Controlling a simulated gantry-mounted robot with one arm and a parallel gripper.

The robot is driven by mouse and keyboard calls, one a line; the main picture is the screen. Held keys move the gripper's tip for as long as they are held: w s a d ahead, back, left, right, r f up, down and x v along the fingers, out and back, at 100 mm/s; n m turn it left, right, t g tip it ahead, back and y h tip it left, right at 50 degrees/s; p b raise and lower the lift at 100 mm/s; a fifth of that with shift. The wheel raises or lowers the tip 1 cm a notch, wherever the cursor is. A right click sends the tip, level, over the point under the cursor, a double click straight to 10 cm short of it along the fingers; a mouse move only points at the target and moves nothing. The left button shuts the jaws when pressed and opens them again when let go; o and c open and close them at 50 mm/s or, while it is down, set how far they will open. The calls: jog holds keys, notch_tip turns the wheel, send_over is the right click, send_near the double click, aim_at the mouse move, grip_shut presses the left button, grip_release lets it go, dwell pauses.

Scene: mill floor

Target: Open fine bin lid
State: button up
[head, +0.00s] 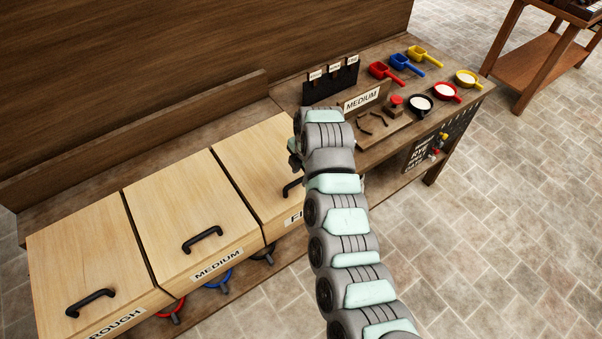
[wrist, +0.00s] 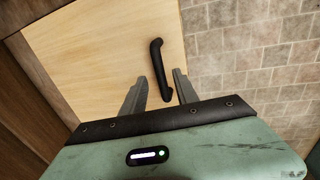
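The fine bin lid (head: 258,165) is a pale wooden panel, the rightmost of three, and it lies shut. Its label (head: 295,217) shows only the first letters; my arm hides the rest. Its black bar handle (head: 292,188) is partly hidden behind my arm. In the wrist view, the lid (wrist: 95,50) fills the left and middle, and the handle (wrist: 157,62) shows whole. My gripper (wrist: 160,75) is open, with one finger on each side of the handle's lower part in the picture. I cannot tell whether the fingers touch it or are above it.
The medium lid (head: 165,210) and rough lid (head: 75,250) lie shut to the left. To the right, a bench holds a MEDIUM sign (head: 361,100), red, blue and yellow scoops (head: 395,62) and several bowls (head: 445,91). A wooden backboard (head: 150,130) runs behind the bins. Tiled floor is open in front.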

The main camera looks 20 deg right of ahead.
jog(key=shift+w+f, duration=0.15)
jog(key=shift+f, duration=0.65)
jog(key=shift+c, duration=0.3)
grip_shut()
dwell(0.7)
